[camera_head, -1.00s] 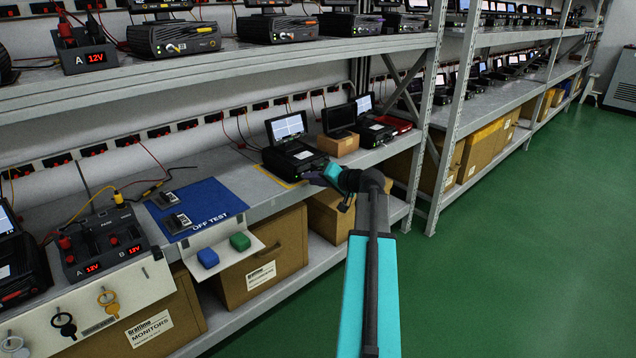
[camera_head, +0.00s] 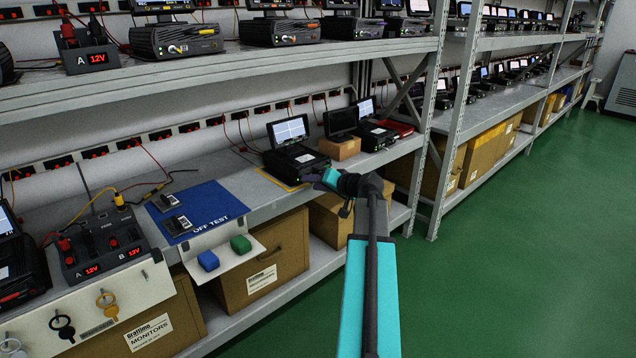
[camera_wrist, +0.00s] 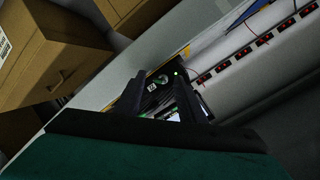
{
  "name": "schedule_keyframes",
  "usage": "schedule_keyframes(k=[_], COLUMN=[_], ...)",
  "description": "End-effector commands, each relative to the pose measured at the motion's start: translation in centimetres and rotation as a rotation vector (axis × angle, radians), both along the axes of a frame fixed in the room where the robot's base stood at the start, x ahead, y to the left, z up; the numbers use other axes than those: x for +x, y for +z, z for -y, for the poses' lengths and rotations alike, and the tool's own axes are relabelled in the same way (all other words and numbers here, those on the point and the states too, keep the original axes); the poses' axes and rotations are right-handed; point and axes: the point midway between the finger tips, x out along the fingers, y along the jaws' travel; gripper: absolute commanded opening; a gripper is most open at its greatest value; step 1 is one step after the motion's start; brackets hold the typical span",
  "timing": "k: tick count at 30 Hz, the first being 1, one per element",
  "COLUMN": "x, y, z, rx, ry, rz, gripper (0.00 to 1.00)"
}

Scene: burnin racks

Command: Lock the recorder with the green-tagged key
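The black recorder (camera_head: 292,160) with a lit screen stands on the middle shelf, in a yellow outline. My gripper (camera_head: 318,182) is at its front right corner. In the wrist view my gripper (camera_wrist: 160,86) has its two dark fingers apart, with the recorder's front (camera_wrist: 158,92) and a small green light beyond them. I see no key between the fingers. Contact with the recorder cannot be told. I cannot make out a green tag on any key.
A blue OFF TEST mat (camera_head: 215,200) holds two small black items. A cardboard box (camera_head: 340,147) is right of the recorder. The green floor at right is clear.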

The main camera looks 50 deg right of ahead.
Motion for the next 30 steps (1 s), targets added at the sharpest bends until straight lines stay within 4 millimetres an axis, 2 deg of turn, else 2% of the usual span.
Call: schedule_keyframes(k=[8,14,30], x=[-0.2,-1.5,-9.2], y=[0.2,0.8,3.7], z=[0.1,-0.1,-0.7], rx=[0.000,-0.001,0.000], ry=[-0.003,-0.003,-0.004], rz=[0.001,0.002,0.002], gripper=[0.36,0.36,0.36])
